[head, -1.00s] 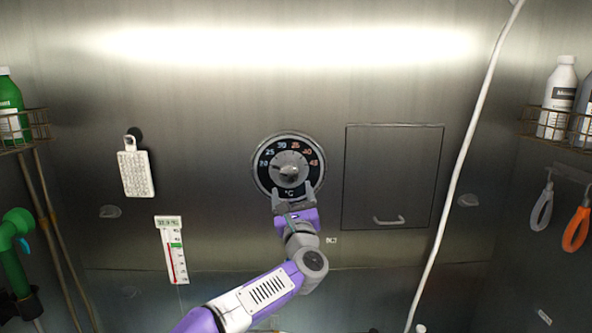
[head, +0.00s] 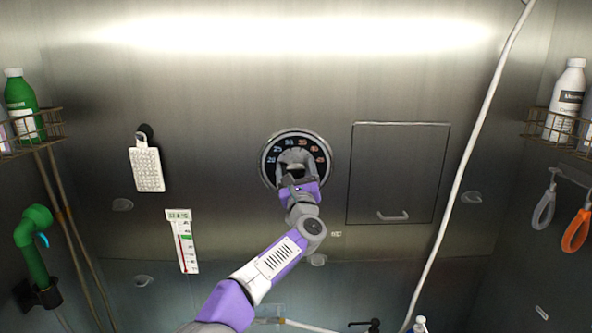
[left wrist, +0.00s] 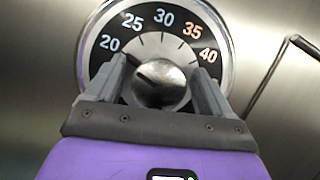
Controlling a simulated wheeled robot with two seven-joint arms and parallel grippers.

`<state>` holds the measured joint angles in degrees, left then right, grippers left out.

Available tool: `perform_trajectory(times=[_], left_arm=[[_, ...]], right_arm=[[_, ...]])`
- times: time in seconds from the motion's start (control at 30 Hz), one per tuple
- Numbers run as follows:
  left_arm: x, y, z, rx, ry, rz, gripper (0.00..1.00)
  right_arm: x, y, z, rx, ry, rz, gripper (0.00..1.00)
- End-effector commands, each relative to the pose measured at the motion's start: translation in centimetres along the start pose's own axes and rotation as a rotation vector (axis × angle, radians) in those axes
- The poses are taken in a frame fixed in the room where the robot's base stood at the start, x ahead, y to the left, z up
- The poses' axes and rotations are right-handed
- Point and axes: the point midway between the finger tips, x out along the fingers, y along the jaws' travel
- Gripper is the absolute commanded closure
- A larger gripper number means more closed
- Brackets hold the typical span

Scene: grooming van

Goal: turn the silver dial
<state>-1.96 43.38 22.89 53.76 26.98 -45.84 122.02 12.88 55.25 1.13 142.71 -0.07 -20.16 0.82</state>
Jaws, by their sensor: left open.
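The silver dial (head: 294,157) is a round metal knob at the centre of a black ring with numbers 20 to 40, set on the steel wall. In the left wrist view the knob (left wrist: 160,84) shows a dark pointer mark on its upper left side, toward the 20. My left gripper (head: 296,171) is open in front of the dial. In the left wrist view its fingers (left wrist: 162,88) stand on either side of the knob; I cannot tell whether they touch it. The lower part of the dial is hidden by the gripper. My right gripper does not show.
A square panel with a handle (head: 398,172) is right of the dial, and a white hose (head: 467,150) hangs beyond it. A thermometer (head: 183,241) and a white bumpy pad (head: 148,168) are at left. Wire racks with bottles (head: 22,98) are at both sides.

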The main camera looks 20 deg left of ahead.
Motion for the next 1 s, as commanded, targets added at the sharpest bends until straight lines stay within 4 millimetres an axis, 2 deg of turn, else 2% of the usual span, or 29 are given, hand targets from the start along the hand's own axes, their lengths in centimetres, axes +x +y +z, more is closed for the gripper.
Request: perform_trajectory(times=[0.07,0.4,0.77,1.0], left_arm=[[0.0,0.0,0.0,0.0,0.0,0.0,0.18],[0.0,0.0,0.1,-0.001,-0.001,0.001,0.7],[-0.1,0.1,0.0,0.052,-0.003,-0.022,0.71],[-0.1,0.2,-0.1,0.2,-0.008,-0.082,0.71]], right_arm=[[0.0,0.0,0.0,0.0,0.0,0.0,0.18],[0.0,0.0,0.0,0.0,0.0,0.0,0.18],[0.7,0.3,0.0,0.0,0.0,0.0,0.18],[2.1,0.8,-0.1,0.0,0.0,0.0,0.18]])
